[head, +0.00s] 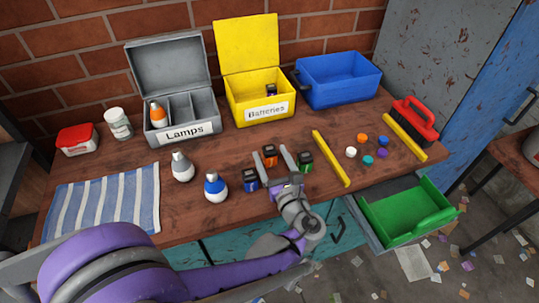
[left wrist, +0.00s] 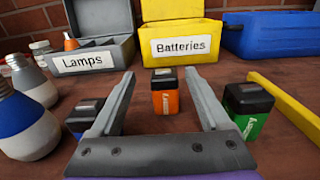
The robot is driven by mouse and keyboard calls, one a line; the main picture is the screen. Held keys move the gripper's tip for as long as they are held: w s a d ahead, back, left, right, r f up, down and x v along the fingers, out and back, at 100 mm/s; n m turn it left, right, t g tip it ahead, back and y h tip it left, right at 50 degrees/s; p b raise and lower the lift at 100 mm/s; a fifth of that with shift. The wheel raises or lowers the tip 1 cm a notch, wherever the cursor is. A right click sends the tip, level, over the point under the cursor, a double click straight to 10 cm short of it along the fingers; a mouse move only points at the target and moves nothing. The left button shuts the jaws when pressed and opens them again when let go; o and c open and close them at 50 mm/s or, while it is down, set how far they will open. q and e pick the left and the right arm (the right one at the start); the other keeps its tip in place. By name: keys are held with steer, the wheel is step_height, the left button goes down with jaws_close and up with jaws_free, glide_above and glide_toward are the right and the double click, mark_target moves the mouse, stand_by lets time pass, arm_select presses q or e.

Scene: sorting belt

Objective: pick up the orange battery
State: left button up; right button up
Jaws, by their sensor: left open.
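The orange battery (head: 270,155) stands upright on the wooden table, in front of the yellow box labelled Batteries (head: 261,111). It has a black top and also shows in the left wrist view (left wrist: 164,92). My left gripper (head: 270,155) is open, its two fingers pointing at the battery. In the left wrist view the battery appears between the fingertips (left wrist: 161,78), and I cannot tell whether it is fully between them. A blue battery (head: 250,179) stands left of the gripper and a green battery (head: 305,161) stands right of it. My right gripper is not in view.
Two lamps, one grey (head: 182,167) and one blue (head: 216,188), stand left of the batteries. A yellow bar (head: 331,158) lies to the right. The grey Lamps box (head: 185,131) and a blue bin (head: 340,83) stand at the back.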

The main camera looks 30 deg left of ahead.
mark_target(268, 146)
arm_select(q)
steer(key=x, duration=0.4)
steer(key=b+x, duration=0.1)
steer(key=x, duration=0.1)
steer(key=shift+w+d+f, duration=0.1)
steer(key=shift+w+f, duration=0.15)
steer(key=shift+f, duration=0.1)
jaws_close()
